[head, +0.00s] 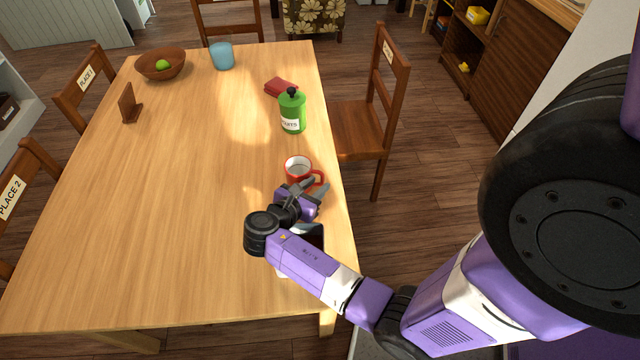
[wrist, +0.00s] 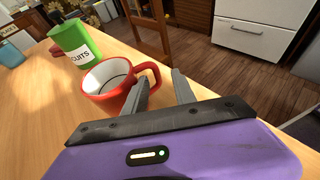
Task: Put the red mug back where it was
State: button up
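The red mug (head: 291,174) with a pale inside stands upright on the wooden table (head: 180,190), near its right edge. Its handle points right, toward my gripper. My gripper (head: 319,186) is open, close to the mug on the near side. In the wrist view the red mug (wrist: 104,88) is just ahead, left of the fingers. The two fingers of my gripper (wrist: 160,84) are spread, and the handle shows between their tips. I cannot tell whether a finger touches the mug. The mug's lower near side is partly hidden by the gripper.
A green biscuit tin (head: 292,106) stands behind the mug, with a folded red item (head: 280,87) beyond it. A blue cup (head: 222,57), a wooden bowl (head: 152,73) and a small brown stand (head: 128,105) are farther away. Chairs surround the table; its middle is clear.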

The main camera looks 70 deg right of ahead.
jog(key=shift+w+f+v, duration=0.1)
jog(key=shift+f+v, duration=0.05)
jog(key=shift+v, duration=1.25)
jog(key=shift+w+f+v, duration=0.1)
jog(key=shift+f+v, duration=0.05)
jog(key=shift+v, duration=1.2)
jog(key=shift+a+r, duration=0.1)
